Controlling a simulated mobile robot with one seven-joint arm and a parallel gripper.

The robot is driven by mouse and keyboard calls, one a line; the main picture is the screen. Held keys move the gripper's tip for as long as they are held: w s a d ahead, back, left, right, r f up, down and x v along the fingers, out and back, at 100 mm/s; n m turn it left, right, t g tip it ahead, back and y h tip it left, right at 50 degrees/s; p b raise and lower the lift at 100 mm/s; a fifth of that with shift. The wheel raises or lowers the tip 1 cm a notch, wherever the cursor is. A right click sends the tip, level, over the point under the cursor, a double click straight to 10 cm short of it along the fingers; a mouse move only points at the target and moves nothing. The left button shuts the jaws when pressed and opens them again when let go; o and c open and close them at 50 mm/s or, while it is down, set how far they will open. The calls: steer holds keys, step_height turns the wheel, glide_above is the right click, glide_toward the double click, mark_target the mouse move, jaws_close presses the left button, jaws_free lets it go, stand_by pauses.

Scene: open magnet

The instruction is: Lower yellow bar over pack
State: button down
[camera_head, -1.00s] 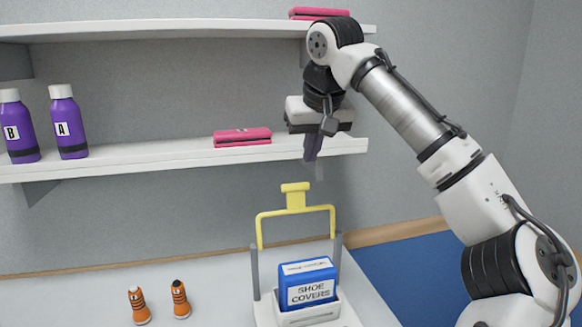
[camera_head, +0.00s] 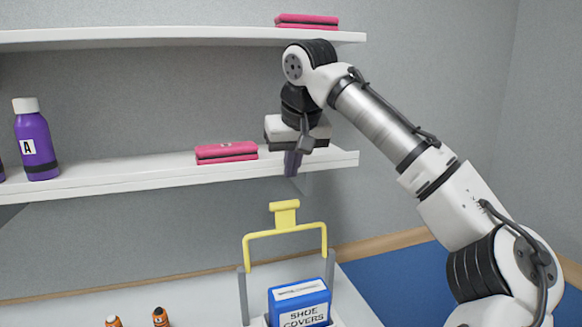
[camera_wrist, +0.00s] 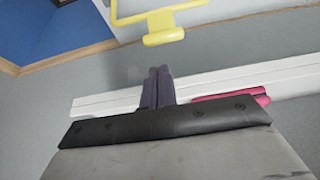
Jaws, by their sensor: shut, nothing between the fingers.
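The yellow bar (camera_head: 285,233) stands raised on two grey posts, with a flat yellow tab on top. It also shows at the top of the wrist view (camera_wrist: 163,28). The pack (camera_head: 300,304), blue with a white label reading SHOE COVERS, sits upright below and in front of the bar, between the posts. Its lower part is cut off by the picture edge. My gripper (camera_head: 292,164) is above the bar, near the front of the lower shelf, pointing down. In the wrist view its dark fingers (camera_wrist: 158,88) are together and empty, apart from the yellow tab.
The lower shelf (camera_head: 120,184) holds a pink case (camera_head: 226,153) and a purple bottle (camera_head: 36,140). Another pink case (camera_head: 307,21) lies on the upper shelf (camera_head: 150,36). Two orange-and-black small bottles (camera_head: 160,317) are at the lower edge. A blue surface (camera_head: 400,280) lies at right.

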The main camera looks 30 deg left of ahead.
steer(key=p+x, duration=0.1)
steer(key=x, duration=0.6)
steer(key=shift+w+f+p, duration=0.15)
steer(key=shift+f+p, duration=0.2)
steer(key=shift+p, duration=0.05)
steer(key=shift+a, duration=0.1)
steer(key=shift+d+f+t+y+b, duration=0.15)
steer(key=shift+d+t+y+b, duration=0.2)
steer(key=shift+b, duration=0.4)
steer(key=shift+s, duration=0.35)
steer(key=shift+y+b, duration=0.25)
steer(key=shift+b, duration=0.1)
steer(key=shift+d+t, duration=0.1)
steer(key=shift+t, duration=0.25)
